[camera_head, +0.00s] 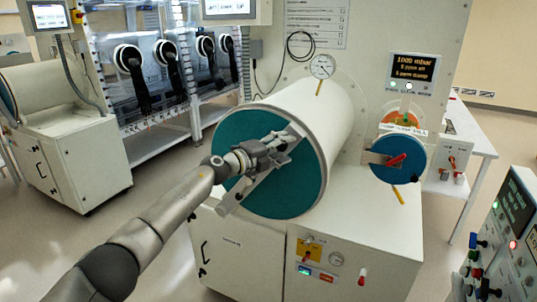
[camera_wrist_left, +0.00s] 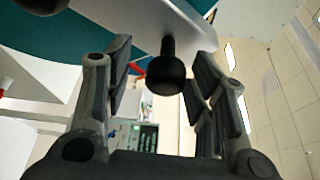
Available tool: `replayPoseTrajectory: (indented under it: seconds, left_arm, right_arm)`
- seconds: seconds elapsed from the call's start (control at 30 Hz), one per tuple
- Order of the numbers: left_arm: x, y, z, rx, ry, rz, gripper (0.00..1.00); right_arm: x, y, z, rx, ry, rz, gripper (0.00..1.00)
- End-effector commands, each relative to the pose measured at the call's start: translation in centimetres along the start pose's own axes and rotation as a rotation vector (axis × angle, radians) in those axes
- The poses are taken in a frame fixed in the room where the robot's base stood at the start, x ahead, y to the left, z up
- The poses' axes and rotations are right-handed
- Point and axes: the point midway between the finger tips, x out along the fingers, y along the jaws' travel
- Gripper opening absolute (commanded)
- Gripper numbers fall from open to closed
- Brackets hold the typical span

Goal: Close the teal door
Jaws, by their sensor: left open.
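The round teal door (camera_head: 297,190) covers the front end of the big white cylinder (camera_head: 325,110) in the head view. A grey bar (camera_head: 240,192) runs diagonally across its face. I cannot tell whether the door sits fully flush. My left gripper (camera_head: 275,152) is in front of the door's upper middle, at the bar, and hides part of it. In the left wrist view, the open jaws (camera_wrist_left: 163,60) stand on either side of a black knob (camera_wrist_left: 167,75) on the pale bar, with teal surface (camera_wrist_left: 60,42) behind. Contact with the knob is unclear. My right gripper is not seen.
A smaller blue round door (camera_head: 398,170) with a red handle is to the right. A gauge (camera_head: 322,66) stands on top of the cylinder. Below is a white cabinet (camera_head: 350,235) with controls. A control console (camera_head: 510,240) is at lower right. Open floor lies at left.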

Motion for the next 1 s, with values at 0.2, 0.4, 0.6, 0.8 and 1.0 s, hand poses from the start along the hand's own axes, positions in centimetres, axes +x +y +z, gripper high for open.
replayPoseTrajectory:
  seconds: [0.2,0.4,0.6,0.8,1.0]
  left_arm:
    - [-2.0,0.1,0.1,0.003,0.000,0.001,0.51]
    - [-4.5,0.0,0.0,0.004,0.001,0.001,0.51]
    - [-7.4,0.1,-0.2,0.003,0.005,0.003,0.51]
    - [-10.0,0.2,-0.3,0.002,0.006,0.003,0.51]
    - [-11.2,0.1,-0.5,0.000,0.007,0.003,0.51]
  right_arm:
    - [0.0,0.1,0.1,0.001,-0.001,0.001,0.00]
    - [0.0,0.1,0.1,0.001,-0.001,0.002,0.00]
    - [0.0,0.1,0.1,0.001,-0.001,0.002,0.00]
    - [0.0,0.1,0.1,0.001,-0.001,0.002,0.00]
    - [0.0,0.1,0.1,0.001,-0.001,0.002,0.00]
